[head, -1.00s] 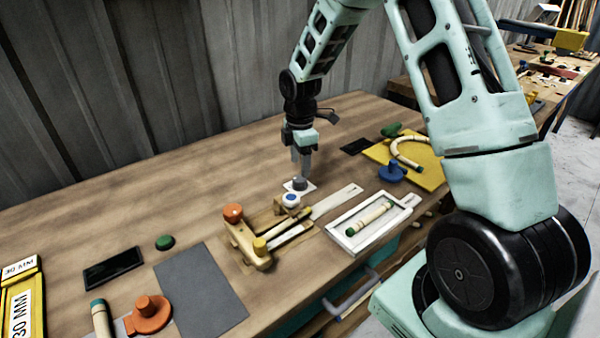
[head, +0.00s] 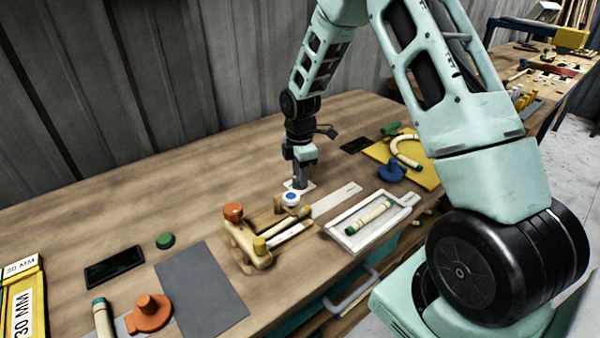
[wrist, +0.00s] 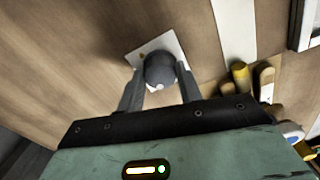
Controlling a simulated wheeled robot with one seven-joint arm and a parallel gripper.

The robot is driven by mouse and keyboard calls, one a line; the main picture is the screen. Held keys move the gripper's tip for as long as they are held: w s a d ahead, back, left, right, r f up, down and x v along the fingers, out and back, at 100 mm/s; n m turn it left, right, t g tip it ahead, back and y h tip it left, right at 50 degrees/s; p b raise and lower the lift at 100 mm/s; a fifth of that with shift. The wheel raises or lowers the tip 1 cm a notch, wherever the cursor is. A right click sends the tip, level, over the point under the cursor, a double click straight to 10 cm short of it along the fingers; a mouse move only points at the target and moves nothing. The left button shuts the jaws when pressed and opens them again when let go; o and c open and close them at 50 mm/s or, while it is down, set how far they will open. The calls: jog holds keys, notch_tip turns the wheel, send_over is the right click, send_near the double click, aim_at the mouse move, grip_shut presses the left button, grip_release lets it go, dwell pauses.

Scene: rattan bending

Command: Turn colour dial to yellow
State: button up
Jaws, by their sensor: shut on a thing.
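The colour dial (wrist: 160,70) is a dark grey round knob with a light mark at its near edge, on a white square plate (wrist: 141,57) with a small yellowish spot near one corner. In the wrist view my gripper (wrist: 160,76) has one finger on each side of the knob and is shut on it. In the head view my gripper (head: 299,182) points straight down at the plate and hides most of the knob. Which colour the dial points to cannot be told.
A blue-and-white button (head: 291,198) stands just in front of the dial. A wooden bending jig (head: 248,245) with orange and yellow knobs is nearby. A white tray (head: 345,240) holds a rattan piece (head: 369,213). The table to the left of the dial is clear.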

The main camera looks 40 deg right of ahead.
jog(key=shift+m, duration=0.3)
jog(key=m, duration=1)
jog(key=shift+p, duration=0.3)
jog(key=m, duration=0.3)
jog(key=shift+r+m, duration=0.1)
jog(key=shift+m, duration=0.3)
jog(key=m+p, duration=0.1)
jog(key=m, duration=0.4)
jog(key=shift+m+p, duration=0.35)
jog(key=shift+m, duration=1.85)
jog(key=o, duration=1)
